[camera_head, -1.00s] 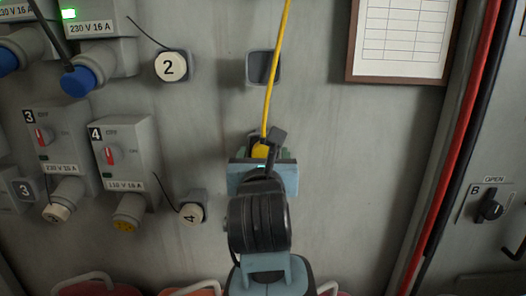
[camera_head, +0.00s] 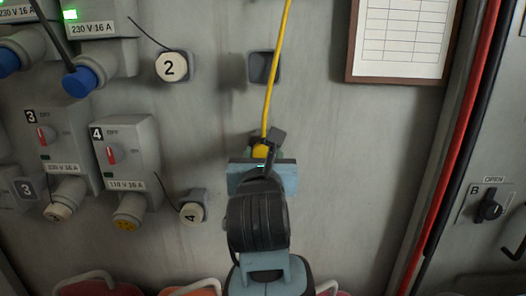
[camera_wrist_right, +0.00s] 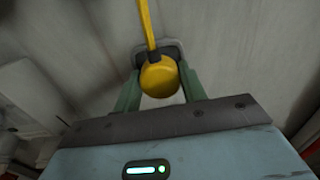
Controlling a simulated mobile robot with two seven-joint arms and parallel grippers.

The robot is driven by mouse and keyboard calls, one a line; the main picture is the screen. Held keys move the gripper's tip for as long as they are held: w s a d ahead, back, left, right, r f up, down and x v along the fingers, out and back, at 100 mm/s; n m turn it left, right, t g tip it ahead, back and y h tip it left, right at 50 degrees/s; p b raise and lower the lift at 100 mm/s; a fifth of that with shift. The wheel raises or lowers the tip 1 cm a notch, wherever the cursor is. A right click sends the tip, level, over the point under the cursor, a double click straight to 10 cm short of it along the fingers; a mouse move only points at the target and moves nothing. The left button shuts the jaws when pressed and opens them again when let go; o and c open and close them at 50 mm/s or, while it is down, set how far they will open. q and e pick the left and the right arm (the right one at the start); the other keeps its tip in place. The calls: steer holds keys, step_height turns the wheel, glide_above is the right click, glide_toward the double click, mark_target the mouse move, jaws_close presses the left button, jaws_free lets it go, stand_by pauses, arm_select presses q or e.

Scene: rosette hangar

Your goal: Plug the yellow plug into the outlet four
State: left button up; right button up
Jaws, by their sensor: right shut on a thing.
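The yellow plug (camera_head: 261,151) is at the wall with its yellow cable running up. My right gripper (camera_head: 264,156) is shut on it; in the right wrist view the yellow plug (camera_wrist_right: 158,77) sits between the green fingers, in front of a grey wall holder (camera_wrist_right: 174,49). Whether the plug still sits in that holder is hidden. Outlet four (camera_head: 127,155) is a grey box labelled 4 and 110 V 16 A, left of the gripper. Its angled socket (camera_head: 126,222) shows an uncovered yellow face with dark holes. My left gripper is not in view.
Outlet three (camera_head: 50,150) stands close on the left. An empty grey holder (camera_head: 263,68) is above the plug. Coloured containers (camera_head: 190,292) line the bottom edge.

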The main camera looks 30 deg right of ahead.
steer(key=c, duration=0.4)
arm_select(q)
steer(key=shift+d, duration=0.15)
arm_select(e)
steer(key=shift+s, duration=0.1)
